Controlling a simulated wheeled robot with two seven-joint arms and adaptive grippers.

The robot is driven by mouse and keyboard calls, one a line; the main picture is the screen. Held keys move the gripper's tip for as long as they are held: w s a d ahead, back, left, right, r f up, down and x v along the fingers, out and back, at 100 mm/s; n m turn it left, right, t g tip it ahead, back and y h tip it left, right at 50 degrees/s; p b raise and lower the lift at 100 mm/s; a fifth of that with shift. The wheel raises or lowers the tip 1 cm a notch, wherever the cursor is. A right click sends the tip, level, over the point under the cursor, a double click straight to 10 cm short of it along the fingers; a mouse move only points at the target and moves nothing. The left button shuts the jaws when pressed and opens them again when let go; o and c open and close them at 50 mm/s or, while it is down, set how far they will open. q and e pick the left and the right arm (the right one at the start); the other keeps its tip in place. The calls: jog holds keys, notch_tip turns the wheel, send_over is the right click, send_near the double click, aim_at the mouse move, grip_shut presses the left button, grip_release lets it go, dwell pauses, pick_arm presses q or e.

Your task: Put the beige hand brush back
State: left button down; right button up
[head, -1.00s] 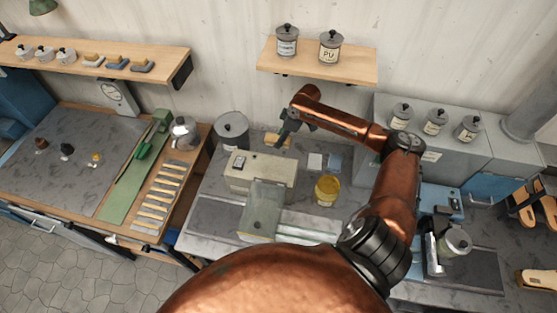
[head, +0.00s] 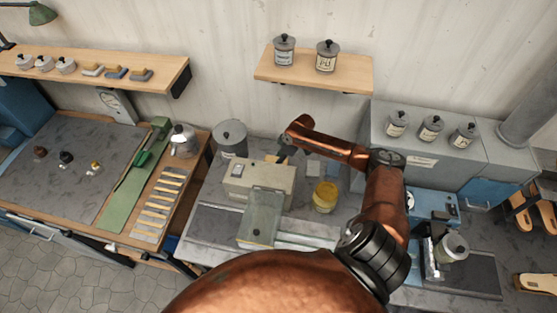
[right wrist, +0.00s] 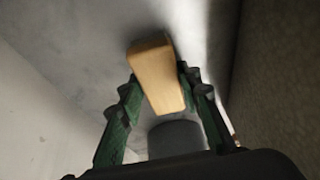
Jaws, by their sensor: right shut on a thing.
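The beige hand brush (right wrist: 156,76) shows in the right wrist view as a plain tan block between the two green fingers of my right gripper (right wrist: 160,88). The gripper is shut on it. My left gripper is not in view.
The machine (head: 258,180) stands close in front of the gripper, with a grey canister (head: 230,137) to its left and a yellow jar (head: 325,196) to its right. A wall shelf (head: 312,75) holds two canisters. The left shelf (head: 165,76) holds several small brush-like blocks and lidded pots.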

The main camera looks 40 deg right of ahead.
jog(key=o, duration=1.1)
jog(key=shift+c, duration=0.2)
jog(key=b+v, duration=0.1)
jog(key=v, duration=1.1)
jog(key=shift+b, duration=0.35)
